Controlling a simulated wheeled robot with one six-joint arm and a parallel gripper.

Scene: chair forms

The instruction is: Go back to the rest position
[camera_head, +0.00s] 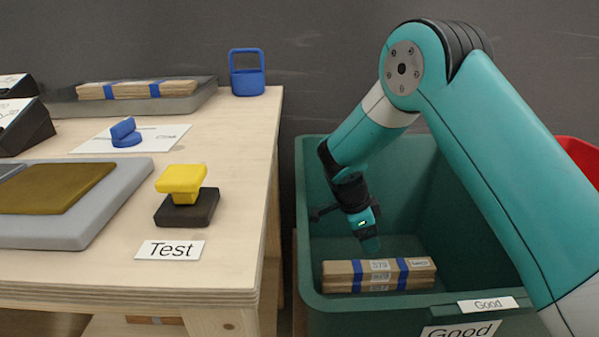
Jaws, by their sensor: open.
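My arm reaches from the right side over the green bin (311,230) with the "Good" labels. My gripper (368,240) points down inside the bin, above and behind a bundle of wooden pieces (333,276) with blue bands. The bundle lies in the bin near its front wall. The jaws are open and small in the picture, and I see nothing held between them. I cannot tell whether the gripper touches the bundle.
A red bin edge (580,155) shows at far right.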

